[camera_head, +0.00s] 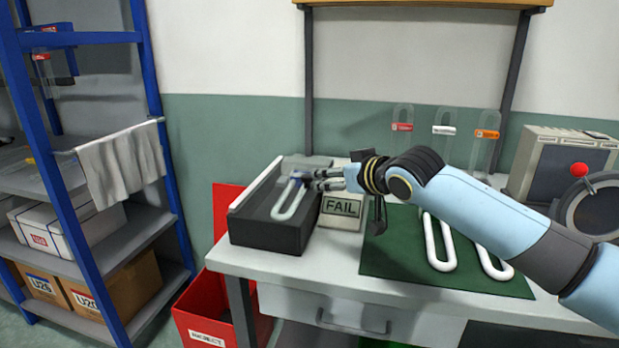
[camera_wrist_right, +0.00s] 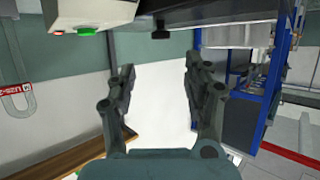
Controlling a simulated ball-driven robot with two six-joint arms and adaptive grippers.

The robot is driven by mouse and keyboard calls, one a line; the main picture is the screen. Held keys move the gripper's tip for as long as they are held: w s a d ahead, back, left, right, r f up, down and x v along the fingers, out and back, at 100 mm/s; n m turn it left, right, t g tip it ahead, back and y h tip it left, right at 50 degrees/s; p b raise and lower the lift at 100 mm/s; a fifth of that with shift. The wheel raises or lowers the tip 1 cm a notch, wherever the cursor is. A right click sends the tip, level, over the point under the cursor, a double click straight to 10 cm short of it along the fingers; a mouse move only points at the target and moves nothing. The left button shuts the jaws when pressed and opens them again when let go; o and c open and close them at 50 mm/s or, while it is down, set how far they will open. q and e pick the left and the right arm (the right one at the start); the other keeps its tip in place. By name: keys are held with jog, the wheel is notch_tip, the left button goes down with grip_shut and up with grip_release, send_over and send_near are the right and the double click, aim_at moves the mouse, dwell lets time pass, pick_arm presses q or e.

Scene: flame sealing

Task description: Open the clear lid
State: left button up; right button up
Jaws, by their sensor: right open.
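A dark open-topped box (camera_head: 265,232) stands at the left end of the bench, with a pale strip (camera_head: 257,184) along its left edge. A white U-shaped tube (camera_head: 287,203) shows in it. I cannot clearly make out a clear lid or tell how it stands. My right gripper (camera_head: 303,181) reaches in from the right over the box's right side. The right wrist view shows its two fingers (camera_wrist_right: 156,82) apart with nothing between them. A small black knob (camera_wrist_right: 160,33) shows beyond them there. My left gripper is in neither view.
A FAIL sign block (camera_head: 341,208) stands right of the box. White U-tubes (camera_head: 440,255) lie on the green mat (camera_head: 390,262). A grey machine (camera_head: 560,155) stands at the right. A red bin (camera_head: 205,315) and blue shelves (camera_head: 70,190) are left.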

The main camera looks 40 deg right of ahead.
aim_at(309, 178)
jog(key=b+x, duration=0.1)
jog(key=x, duration=0.9)
jog(key=shift+a+f, duration=0.15)
grip_shut()
